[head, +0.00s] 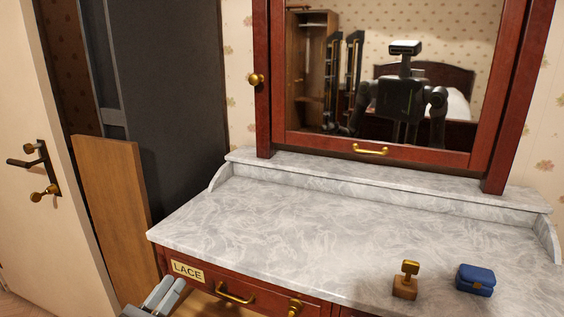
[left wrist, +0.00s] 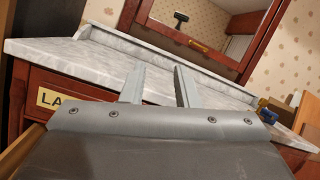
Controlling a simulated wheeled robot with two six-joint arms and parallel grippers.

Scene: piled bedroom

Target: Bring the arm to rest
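My left gripper (head: 168,297) shows at the bottom left of the head view, in front of the dresser near the drawer labelled LACE. In the left wrist view its two fingers (left wrist: 159,86) stand apart with nothing between them, so it is open and empty. They point toward the dresser's marble top (head: 290,230). My right gripper is not in either view.
A small wooden stamp-like object (head: 405,284) and a blue box (head: 475,280) stand at the marble top's front right. The LACE drawer (head: 215,287) has a brass handle. A mirror (head: 390,75) rises behind. The left of the top is clear.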

